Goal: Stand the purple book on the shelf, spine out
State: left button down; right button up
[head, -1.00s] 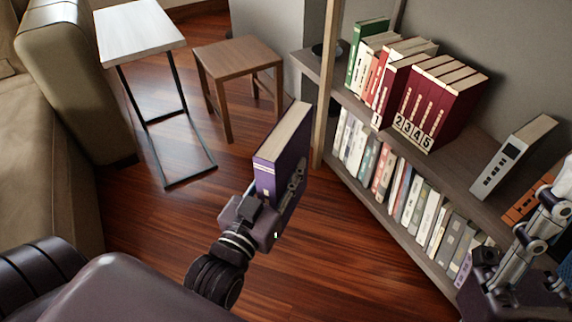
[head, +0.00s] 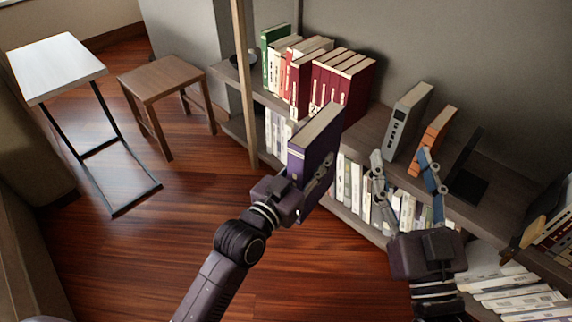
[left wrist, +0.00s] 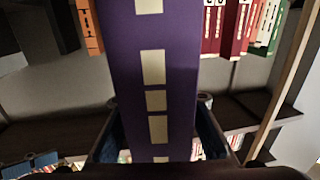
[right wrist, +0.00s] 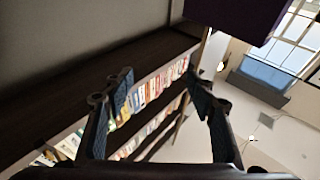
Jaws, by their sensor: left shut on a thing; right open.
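The purple book (head: 316,150) is upright in my left gripper (head: 308,188), held in front of the shelf and apart from it. Its pale page edges face up. The left gripper is shut on it, and its purple spine with cream blocks (left wrist: 154,75) fills the middle of the left wrist view. The upper shelf board (head: 372,135) has a bare stretch between the dark red books (head: 345,80) and a grey book (head: 408,115). My right gripper (head: 408,165) is open and empty in front of the shelf, below the grey and orange books.
An orange book (head: 433,138) and a black bookend (head: 466,170) stand right of the grey book. The lower shelf holds a row of books (head: 360,190). A wooden post (head: 245,80) edges the shelf. A stool (head: 162,80) and white side table (head: 55,65) stand left; the floor between is clear.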

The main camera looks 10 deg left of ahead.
aim_at(333, 137)
pick_arm(q)
jog(key=w+d, duration=0.1)
jog(key=w, duration=0.1)
jog(key=w+d+r+m+h+p, duration=0.1)
jog(key=w, duration=0.1)
jog(key=w+d+r+g+h, duration=0.1)
jog(key=w, duration=0.1)
jog(key=shift+d+m+p, duration=0.3)
jog(key=shift+p, duration=0.05)
jog(key=shift+h, duration=0.4)
jog(key=w, duration=0.3)
jog(key=w+p, duration=0.1)
jog(key=w, duration=0.1)
jog(key=shift+w+r, duration=0.15)
jog(key=shift+r, duration=0.25)
pick_arm(e)
jog(key=s+d+f+g+h, duration=0.1)
jog(key=f+g, duration=0.3)
jog(key=f, duration=0.4)
jog(key=s+d+f+g+h, duration=0.1)
jog(key=s+d+f+g, duration=0.1)
jog(key=f+g, duration=0.3)
notch_tip(333, 137, down, 4)
jog(key=shift+f+h, duration=0.2)
jog(key=shift+h, duration=0.2)
jog(key=shift+w+r, duration=0.1)
